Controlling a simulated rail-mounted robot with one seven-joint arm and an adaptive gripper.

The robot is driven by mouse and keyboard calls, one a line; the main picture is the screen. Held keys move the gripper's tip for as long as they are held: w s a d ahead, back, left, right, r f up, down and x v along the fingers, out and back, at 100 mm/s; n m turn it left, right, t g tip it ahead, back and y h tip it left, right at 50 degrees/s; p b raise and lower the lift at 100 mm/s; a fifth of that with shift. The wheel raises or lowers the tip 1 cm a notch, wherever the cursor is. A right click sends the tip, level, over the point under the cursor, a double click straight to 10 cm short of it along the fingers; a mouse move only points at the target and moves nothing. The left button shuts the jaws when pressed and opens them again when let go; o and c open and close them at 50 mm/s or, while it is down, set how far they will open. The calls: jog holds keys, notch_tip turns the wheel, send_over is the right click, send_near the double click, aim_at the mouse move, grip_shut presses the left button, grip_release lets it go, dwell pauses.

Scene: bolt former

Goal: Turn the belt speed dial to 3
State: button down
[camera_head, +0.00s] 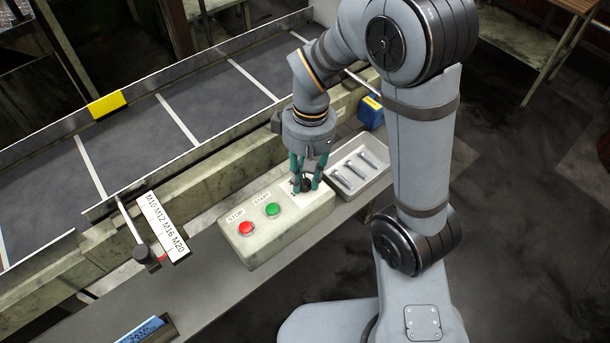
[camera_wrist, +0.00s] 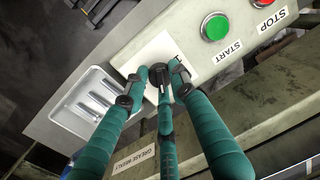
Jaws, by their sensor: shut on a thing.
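The belt speed dial (camera_head: 306,184) is a small black knob on the right end of the pale control box (camera_head: 275,237). In the wrist view the dial (camera_wrist: 159,73) sits on a white plate (camera_wrist: 152,50), with a "1" mark partly showing beside it. My gripper (camera_head: 305,182) points down over the dial, its green fingers closed around the knob. In the wrist view the fingers of my gripper (camera_wrist: 160,76) meet at the dial. The fingers hide most of the scale, so I cannot read the setting.
A red STOP button (camera_head: 246,228) and a green START button (camera_head: 272,210) sit left of the dial. A tray (camera_head: 347,190) with several bolts stands to its right. Behind runs the conveyor belt (camera_head: 200,100); a lever (camera_head: 138,245) with an M10–M20 scale is at left.

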aim_at(308, 180)
jog(key=c, duration=1.5)
grip_release()
jog(key=shift+o, duration=0.3)
jog(key=shift+r, duration=0.1)
notch_tip(308, 180, up, 12)
jog(key=shift+w+d, duration=0.25)
jog(key=shift+d, duration=0.1)
jog(key=f, duration=1.2)
jog(key=shift+s+a+f, duration=0.1)
jog(key=shift+s+a, duration=0.15)
jog(key=shift+a, duration=0.1)
